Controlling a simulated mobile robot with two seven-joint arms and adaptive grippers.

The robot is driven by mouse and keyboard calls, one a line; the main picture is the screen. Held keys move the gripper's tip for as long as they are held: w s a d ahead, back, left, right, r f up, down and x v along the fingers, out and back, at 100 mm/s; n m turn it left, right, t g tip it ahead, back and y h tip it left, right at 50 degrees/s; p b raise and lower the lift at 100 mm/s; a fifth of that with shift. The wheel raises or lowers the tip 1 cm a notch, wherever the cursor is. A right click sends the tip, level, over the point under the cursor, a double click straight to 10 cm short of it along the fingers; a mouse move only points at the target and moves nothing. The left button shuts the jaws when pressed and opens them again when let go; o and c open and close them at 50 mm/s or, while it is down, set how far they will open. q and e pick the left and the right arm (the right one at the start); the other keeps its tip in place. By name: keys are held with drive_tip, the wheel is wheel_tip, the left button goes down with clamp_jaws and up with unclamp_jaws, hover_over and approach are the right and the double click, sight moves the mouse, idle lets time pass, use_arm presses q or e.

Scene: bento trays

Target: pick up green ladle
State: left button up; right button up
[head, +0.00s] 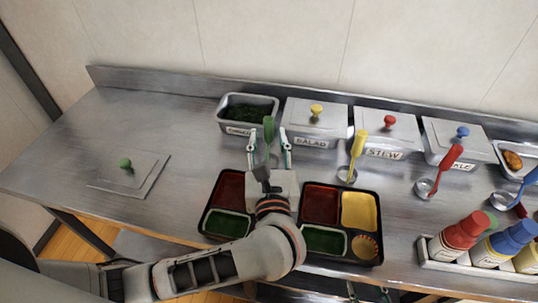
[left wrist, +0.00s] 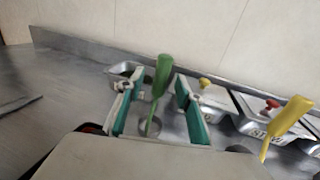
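The green ladle (head: 268,128) stands upright on the steel counter, in front of the container of dark green food. In the left wrist view, the green ladle (left wrist: 161,78) rises between the two fingers, its lower end at a small round metal holder (left wrist: 150,128). My left gripper (head: 269,142) is open, with one finger on each side of the handle and a gap visible on both sides. My left gripper also shows in the left wrist view (left wrist: 157,95). The tips of my right gripper (head: 369,292) peek up at the bottom edge, apart and empty.
Two black trays (head: 301,238) with colored compartments lie below the left gripper. The green-food container (head: 221,116) and lidded bins (head: 294,128) line the back. A yellow ladle (head: 357,145) stands to the right, then a red ladle (head: 447,163). A lid (head: 148,181) lies left; counter around it is clear.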

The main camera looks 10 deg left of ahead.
sight(269, 132)
use_arm(q)
drive_tip(key=x, duration=0.3)
drive_tip(key=shift+w, duration=0.2)
drive_tip(key=shift+d, duration=0.1)
clamp_jaws()
drive_tip(key=shift+r, duration=0.15)
